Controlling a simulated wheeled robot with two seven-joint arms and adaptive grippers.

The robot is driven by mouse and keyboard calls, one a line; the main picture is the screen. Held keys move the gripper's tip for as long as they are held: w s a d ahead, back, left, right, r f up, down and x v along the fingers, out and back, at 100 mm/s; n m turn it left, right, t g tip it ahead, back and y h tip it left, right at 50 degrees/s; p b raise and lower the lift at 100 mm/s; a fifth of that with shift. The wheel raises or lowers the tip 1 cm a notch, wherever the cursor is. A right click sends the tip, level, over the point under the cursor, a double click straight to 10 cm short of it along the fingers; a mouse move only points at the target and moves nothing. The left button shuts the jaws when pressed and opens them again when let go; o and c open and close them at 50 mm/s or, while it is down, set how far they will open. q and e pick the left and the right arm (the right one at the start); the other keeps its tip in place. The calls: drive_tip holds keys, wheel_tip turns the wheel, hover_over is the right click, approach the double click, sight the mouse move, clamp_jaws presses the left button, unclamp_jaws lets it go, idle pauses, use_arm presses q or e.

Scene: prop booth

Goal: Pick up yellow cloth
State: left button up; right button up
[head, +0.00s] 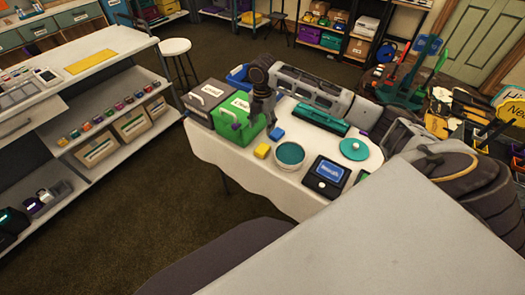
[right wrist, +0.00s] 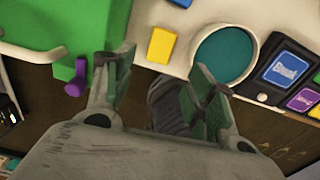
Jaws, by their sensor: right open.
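A small yellow block-like piece (head: 262,151), possibly a folded cloth, lies on the white-covered table (head: 225,148) between the green box (head: 240,118) and a teal round bowl (head: 290,154). It also shows in the right wrist view (right wrist: 161,45). A flat yellow sheet (head: 90,62) lies on the counter at left; I cannot tell which is the cloth. My right gripper (head: 262,108) reaches in from the right, beside the green box. In the right wrist view its fingers (right wrist: 163,75) are apart and empty, with the yellow piece beyond them. My left gripper is not in view.
A blue block (head: 277,133) lies near the green box. A dark box (head: 204,100) stands behind it at left. Shelves line the left.

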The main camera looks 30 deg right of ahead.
hover_over(263, 148)
wheel_tip(263, 148, down, 7)
drive_tip(key=shift+w+f, duration=0.1)
drive_tip(key=shift+w, duration=0.05)
drive_tip(key=shift+f, duration=0.9)
drive_tip(key=shift+a+f, duration=0.1)
drive_tip(key=shift+f, duration=0.55)
drive_tip(key=shift+s+f, duration=0.2)
drive_tip(key=shift+f, duration=1.6)
drive_tip(key=shift+c, duration=0.7)
drive_tip(key=c, duration=0.5)
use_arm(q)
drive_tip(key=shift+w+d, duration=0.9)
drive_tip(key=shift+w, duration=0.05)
